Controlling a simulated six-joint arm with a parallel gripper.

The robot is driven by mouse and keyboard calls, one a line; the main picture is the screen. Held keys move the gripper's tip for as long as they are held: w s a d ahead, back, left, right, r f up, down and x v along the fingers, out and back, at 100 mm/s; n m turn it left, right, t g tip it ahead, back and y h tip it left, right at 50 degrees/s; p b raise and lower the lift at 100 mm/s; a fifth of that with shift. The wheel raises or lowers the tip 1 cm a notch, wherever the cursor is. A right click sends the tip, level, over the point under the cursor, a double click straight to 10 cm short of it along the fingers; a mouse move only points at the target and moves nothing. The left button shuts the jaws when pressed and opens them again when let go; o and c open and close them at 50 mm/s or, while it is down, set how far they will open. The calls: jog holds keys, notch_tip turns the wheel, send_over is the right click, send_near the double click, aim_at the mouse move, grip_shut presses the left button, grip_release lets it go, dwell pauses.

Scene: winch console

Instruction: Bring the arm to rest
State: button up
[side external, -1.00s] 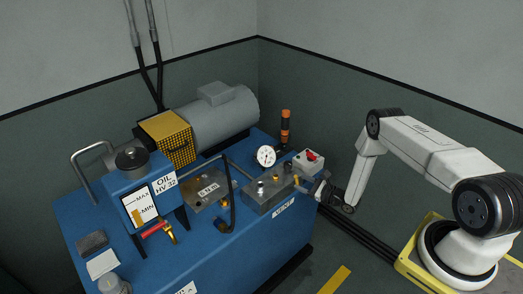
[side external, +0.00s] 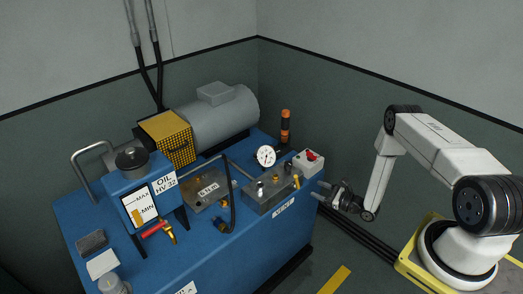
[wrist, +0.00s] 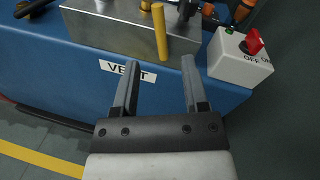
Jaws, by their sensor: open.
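My gripper (side external: 322,193) is open and empty, just off the right edge of the blue console (side external: 262,238). In the wrist view its two fingers (wrist: 160,80) point toward a steel valve block (wrist: 105,28) and lie apart, with nothing between them but a view of the console edge. A yellow lever (wrist: 159,32) stands up at the front of the block, beyond the fingertips; it also shows in the side view (side external: 297,182). The white VENT label (wrist: 127,71) lies below the block. My gripper appears clear of the lever and block.
A white switch box (side external: 309,162) with a red knob (side external: 311,156) sits at the console's right corner. A gauge (side external: 266,156), an orange-and-black cylinder (side external: 285,125), a motor (side external: 215,115) and an oil tank (side external: 135,190) stand on the console. The floor at right has cables (side external: 365,248).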

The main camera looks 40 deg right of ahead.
jog(key=w+a+r+n+g+h, duration=0.2)
jog(key=w+r+n+g, duration=0.15)
jog(key=r+n, duration=0.45)
jog(key=w+a+r+n+g+h, duration=0.1)
jog(key=w+a+r+n+g, duration=0.25)
jog(key=r+n, duration=0.45)
jog(key=s+a+r+n+g, duration=0.3)
jog(key=s+a+r+n, duration=0.3)
jog(key=s, duration=0.3)
jog(key=s+a+r+n+g, duration=0.4)
jog(key=s+a+r+n, duration=0.2)
jog(key=s+n, duration=0.2)
jog(key=shift+s+a, duration=0.3)
jog(key=shift+s, duration=0.9)
jog(key=shift+w, duration=0.1)
